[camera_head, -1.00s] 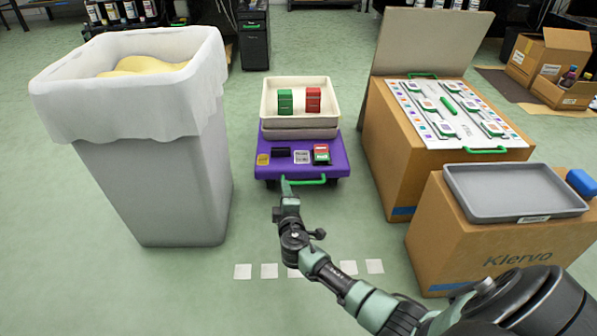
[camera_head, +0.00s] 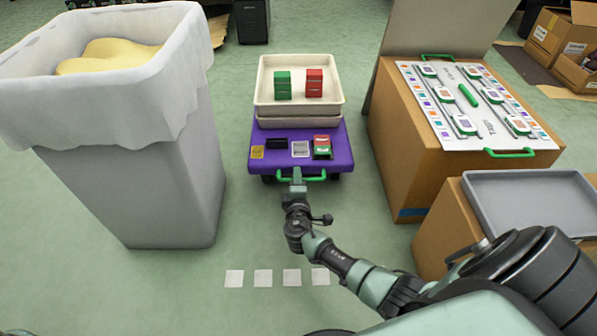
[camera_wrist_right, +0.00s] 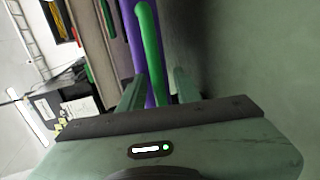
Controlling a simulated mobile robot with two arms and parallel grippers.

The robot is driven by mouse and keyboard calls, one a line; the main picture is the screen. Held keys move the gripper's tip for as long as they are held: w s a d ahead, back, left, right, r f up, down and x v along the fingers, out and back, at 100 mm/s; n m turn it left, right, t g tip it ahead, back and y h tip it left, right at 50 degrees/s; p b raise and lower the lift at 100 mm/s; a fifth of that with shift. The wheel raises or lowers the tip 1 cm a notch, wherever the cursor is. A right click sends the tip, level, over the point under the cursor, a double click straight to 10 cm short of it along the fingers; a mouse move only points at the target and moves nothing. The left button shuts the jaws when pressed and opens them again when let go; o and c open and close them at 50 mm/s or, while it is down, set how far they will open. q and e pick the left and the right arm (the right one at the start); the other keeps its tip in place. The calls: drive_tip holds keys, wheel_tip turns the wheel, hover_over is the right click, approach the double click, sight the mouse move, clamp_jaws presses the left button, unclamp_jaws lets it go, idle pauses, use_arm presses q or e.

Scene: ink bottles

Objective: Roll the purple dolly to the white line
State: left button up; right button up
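The purple dolly (camera_head: 340,159) stands on the floor at the middle of the head view. Its green handle (camera_head: 316,178) faces me. My right gripper (camera_head: 297,177) is at the left-centre part of that handle. In the right wrist view the green handle (camera_wrist_right: 152,45) runs between the two fingers of my right gripper (camera_wrist_right: 160,82), which stand apart with a small gap beside it. The white line is a row of white squares (camera_head: 263,278) on the floor, nearer to me than the dolly; my right arm may hide part of it. My left gripper is out of view.
Cream trays (camera_head: 333,107) on the dolly hold a green box (camera_head: 282,85) and a red box (camera_head: 314,83). A grey bin (camera_head: 150,170) stands left. Cardboard boxes (camera_head: 400,140) stand right, one bearing a grey tray (camera_head: 530,196). Green floor between dolly and squares is clear except for my arm.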

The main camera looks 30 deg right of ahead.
clamp_jaws()
idle(1.4)
